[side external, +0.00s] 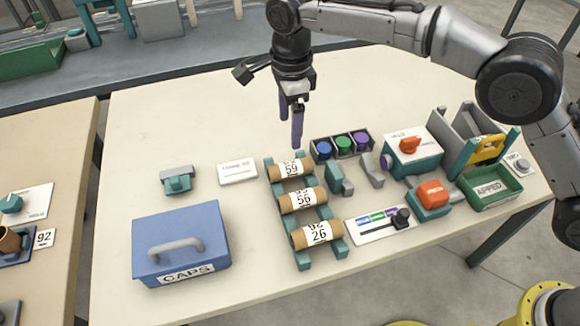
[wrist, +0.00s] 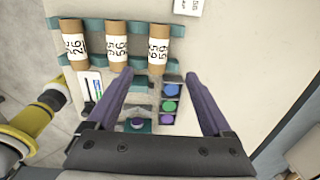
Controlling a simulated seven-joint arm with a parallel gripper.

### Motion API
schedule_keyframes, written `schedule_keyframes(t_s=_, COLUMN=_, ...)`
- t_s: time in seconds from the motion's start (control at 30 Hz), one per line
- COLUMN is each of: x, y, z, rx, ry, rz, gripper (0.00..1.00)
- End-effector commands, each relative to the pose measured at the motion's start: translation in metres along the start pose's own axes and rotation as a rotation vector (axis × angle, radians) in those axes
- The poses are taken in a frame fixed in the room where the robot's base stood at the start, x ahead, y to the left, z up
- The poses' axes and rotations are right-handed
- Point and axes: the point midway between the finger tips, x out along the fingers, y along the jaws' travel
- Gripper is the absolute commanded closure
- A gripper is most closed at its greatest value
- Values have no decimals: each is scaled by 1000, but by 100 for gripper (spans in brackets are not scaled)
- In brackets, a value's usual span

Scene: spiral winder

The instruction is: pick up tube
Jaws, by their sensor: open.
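Three brown cardboard tubes with white number labels lie across a teal rack (side external: 302,256). The tube labelled 59 (side external: 289,169) is at the far end, the tube labelled 56 (side external: 301,200) in the middle, and the tube labelled 26 (side external: 316,234) nearest the front. The wrist view shows tube 26 (wrist: 74,46), tube 56 (wrist: 117,47) and tube 59 (wrist: 158,49) from left to right. My gripper (side external: 292,125) has purple fingers and hangs above the table near tube 59. In the wrist view my gripper (wrist: 158,85) is spread wide, with nothing between its fingertips.
A holder with blue, green and purple caps (side external: 342,146) stands right of tube 59. A blue CAPS box (side external: 180,240) is at the left. A teal machine with a red knob (side external: 412,158) and a green tray (side external: 490,188) stand at the right. The table's back left is clear.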

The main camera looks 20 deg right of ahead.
Motion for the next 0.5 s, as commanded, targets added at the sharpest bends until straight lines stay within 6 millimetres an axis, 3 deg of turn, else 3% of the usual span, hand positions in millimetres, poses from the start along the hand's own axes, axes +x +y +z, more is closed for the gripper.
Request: schedule_keyframes(t_s=0.5, x=77, y=2, z=1, rx=-5, ry=-1, rz=-1, gripper=16)
